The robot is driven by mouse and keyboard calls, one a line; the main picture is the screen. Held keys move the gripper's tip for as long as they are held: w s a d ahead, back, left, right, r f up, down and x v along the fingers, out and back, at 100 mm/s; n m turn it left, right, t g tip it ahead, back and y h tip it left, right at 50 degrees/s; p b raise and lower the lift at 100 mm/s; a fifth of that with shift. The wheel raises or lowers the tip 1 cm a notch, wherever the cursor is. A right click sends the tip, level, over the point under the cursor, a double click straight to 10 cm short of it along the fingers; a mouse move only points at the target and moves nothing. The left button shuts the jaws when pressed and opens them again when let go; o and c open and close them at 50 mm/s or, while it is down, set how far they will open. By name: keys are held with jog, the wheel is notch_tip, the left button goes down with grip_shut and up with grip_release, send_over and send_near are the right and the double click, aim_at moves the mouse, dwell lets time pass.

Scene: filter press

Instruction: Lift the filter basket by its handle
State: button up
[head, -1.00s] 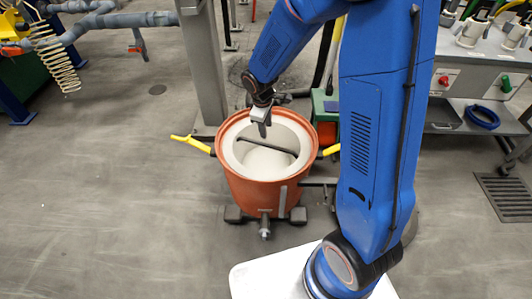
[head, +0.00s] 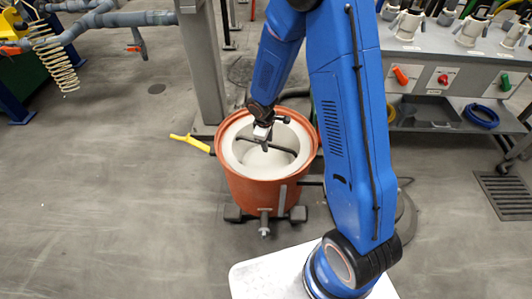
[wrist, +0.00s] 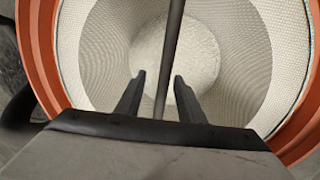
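The filter basket (head: 238,140) is a cream-white mesh basket sitting inside an orange round vessel (head: 260,190). Its handle (head: 284,149) is a thin dark bar across the basket's opening. In the wrist view the handle (wrist: 170,55) runs down the picture between my two fingers. My gripper (head: 265,146) is over the basket's opening at the handle. In the wrist view my gripper (wrist: 158,85) is open, with a finger on each side of the bar and a gap to each. The mesh wall (wrist: 235,50) and pale bottom of the basket show below. The bar's lower end is hidden behind my gripper.
A yellow lever (head: 190,143) sticks out left of the vessel. A grey post (head: 204,70) stands behind it. A bench with valves and switches (head: 445,75) is at the right. Open floor lies to the left.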

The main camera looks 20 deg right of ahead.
jog(key=shift+w+d+f, duration=0.1)
jog(key=shift+f, duration=1.2)
jog(key=shift+w+d+f, duration=0.1)
jog(key=shift+f, duration=1.15)
grip_shut()
